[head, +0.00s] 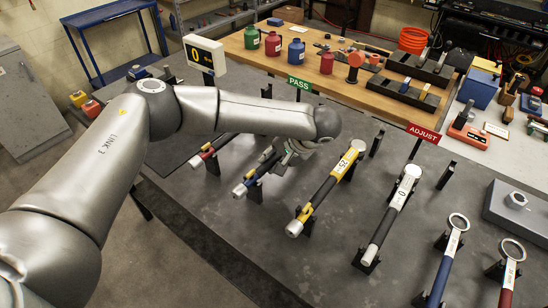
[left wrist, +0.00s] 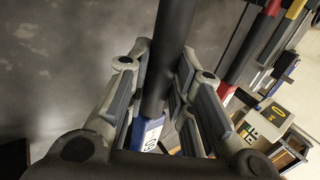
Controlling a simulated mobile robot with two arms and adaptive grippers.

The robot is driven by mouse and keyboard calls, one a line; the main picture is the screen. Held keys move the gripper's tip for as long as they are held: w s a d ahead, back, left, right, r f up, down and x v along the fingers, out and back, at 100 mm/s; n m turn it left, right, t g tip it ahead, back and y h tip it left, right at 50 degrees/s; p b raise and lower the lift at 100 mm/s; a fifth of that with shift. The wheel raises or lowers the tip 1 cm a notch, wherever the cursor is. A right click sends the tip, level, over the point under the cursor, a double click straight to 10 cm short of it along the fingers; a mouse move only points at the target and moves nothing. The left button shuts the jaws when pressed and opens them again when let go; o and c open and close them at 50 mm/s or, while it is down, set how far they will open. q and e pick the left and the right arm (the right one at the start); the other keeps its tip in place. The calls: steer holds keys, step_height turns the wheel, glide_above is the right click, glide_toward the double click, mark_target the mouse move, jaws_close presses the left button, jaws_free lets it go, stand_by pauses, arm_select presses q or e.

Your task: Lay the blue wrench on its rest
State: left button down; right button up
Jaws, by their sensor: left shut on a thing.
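The blue wrench has a dark shaft, a blue-and-white band and a pale end cap; it shows in the head view (head: 252,179) left of the yellow wrench. My left gripper (head: 276,154) is shut on its dark shaft, and my arm hides the wrench's far end. In the left wrist view the shaft (left wrist: 168,60) runs between the fingers of my left gripper (left wrist: 158,85), above the blue band (left wrist: 148,132). A black rest post (head: 255,194) stands under the handle; I cannot tell whether the wrench touches it. My right gripper is not in view.
The red wrench (head: 208,153) lies left of it and the yellow wrench (head: 325,190) right. A white-banded wrench (head: 390,215) and two ring-ended wrenches, blue (head: 443,268) and red (head: 508,278), lie further right. A green PASS sign (head: 299,83) and display (head: 205,54) stand behind.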

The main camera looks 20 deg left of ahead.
arm_select(q)
steer(key=shift+r, duration=0.1)
steer(key=c, duration=1.2)
jaws_free()
steer(key=shift+s, duration=0.1)
